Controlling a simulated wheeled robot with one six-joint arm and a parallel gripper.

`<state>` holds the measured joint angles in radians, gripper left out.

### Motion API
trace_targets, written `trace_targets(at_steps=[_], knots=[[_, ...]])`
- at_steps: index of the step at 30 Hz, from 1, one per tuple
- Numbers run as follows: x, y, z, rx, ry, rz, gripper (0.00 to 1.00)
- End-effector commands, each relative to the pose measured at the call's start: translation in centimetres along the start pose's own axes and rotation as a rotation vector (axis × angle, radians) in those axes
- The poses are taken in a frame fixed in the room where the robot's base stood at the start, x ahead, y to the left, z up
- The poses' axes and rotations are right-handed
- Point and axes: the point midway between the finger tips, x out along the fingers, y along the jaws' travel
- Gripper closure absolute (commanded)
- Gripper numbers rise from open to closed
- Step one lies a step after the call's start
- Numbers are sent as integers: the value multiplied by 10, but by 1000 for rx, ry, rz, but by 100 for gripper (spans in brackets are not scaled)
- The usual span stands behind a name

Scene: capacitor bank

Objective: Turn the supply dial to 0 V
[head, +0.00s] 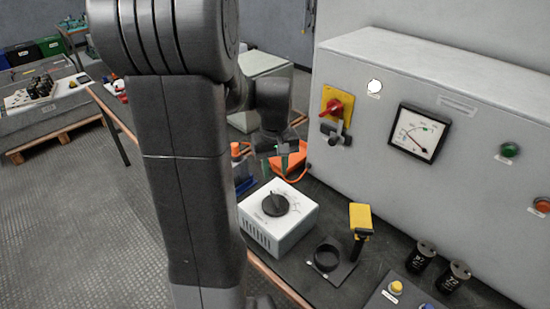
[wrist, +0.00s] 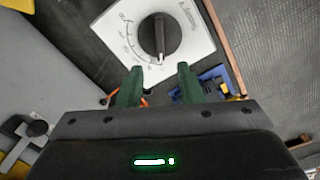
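The supply dial (head: 275,204) is a black round knob on top of a white box (head: 290,228) with a printed scale. In the wrist view the dial (wrist: 160,38) shows at the top, with a white pointer mark at its lower end toward my gripper. The scale numbers are too small to read surely. My gripper (wrist: 156,75) has two green fingers spread apart with nothing between them. Its fingertips appear short of the knob in the wrist view. In the head view my gripper (head: 287,150) is above and behind the box, partly hidden by my arm.
A grey cabinet (head: 400,65) with a red switch handle (head: 333,107) and a needle meter (head: 418,133) stands behind the bench. A yellow-headed tool (head: 360,220), a black ring holder (head: 327,257) and black capacitors (head: 421,257) are right of the box. An orange item (head: 290,158) lies behind it.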

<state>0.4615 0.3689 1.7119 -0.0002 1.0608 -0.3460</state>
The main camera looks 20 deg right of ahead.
Motion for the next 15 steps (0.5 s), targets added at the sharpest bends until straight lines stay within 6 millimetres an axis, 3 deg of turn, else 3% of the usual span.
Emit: trace_targets(at_steps=[6, 15], knots=[[-28, 0, 0, 0, 2, 1, 66], [-33, 0, 0, 0, 0, 0, 66]])
